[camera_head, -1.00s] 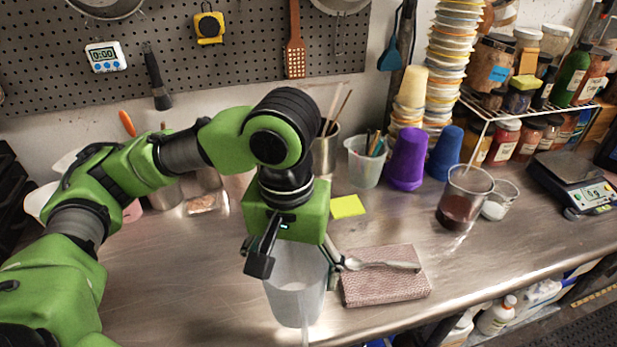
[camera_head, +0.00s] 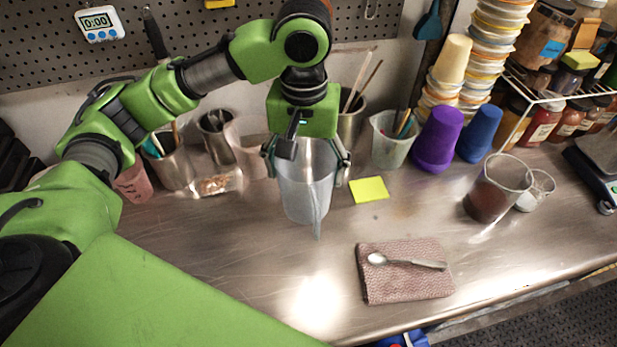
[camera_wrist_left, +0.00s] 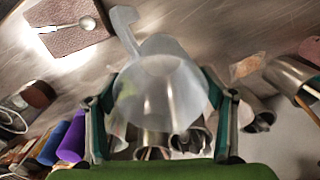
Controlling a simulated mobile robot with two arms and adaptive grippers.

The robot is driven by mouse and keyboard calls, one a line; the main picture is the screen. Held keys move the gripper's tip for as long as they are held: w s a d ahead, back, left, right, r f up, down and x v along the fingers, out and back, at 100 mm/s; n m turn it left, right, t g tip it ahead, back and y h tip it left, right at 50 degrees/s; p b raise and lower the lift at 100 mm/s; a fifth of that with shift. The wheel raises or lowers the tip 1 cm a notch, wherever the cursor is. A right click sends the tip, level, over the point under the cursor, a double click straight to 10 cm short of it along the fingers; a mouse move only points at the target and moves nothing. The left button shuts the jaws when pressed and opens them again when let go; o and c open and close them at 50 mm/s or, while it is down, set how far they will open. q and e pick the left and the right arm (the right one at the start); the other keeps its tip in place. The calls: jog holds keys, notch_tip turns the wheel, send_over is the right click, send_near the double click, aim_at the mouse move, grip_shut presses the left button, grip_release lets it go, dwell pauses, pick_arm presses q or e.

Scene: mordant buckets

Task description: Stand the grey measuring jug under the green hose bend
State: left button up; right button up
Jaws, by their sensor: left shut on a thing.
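The grey measuring jug (camera_head: 304,200) is translucent and looks upright, with its handle toward the front of the bench. My left gripper (camera_head: 306,164) is shut on it, one finger on each side of its wall. In the left wrist view the jug (camera_wrist_left: 160,95) fills the space between the fingers of my left gripper (camera_wrist_left: 160,125), its handle pointing away. I cannot tell whether its base touches the bench. I do not see a green hose bend in these views. My right gripper is not in view.
A folded cloth (camera_head: 385,289) with a spoon (camera_head: 418,263) lies in front of the jug, to the right. A yellow note (camera_head: 369,189), a purple cup (camera_head: 437,140) and a beaker of dark liquid (camera_head: 490,200) stand to the right. Containers line the back. The front-left bench is clear.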

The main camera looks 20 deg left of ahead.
aim_at(305, 179)
pick_arm(q)
jog(key=w+f, duration=0.1)
jog(key=w+a+f, duration=0.1)
jog(key=f, duration=0.1)
jog(key=w+f, duration=0.2)
jog(key=shift+a+p, duration=0.35)
jog(key=f, duration=0.2)
jog(key=f+p, duration=0.1)
jog(key=shift+w+a+f, duration=0.15)
jog(key=shift+w, duration=0.1)
jog(key=shift+f, duration=0.4)
jog(key=o, duration=1.5)
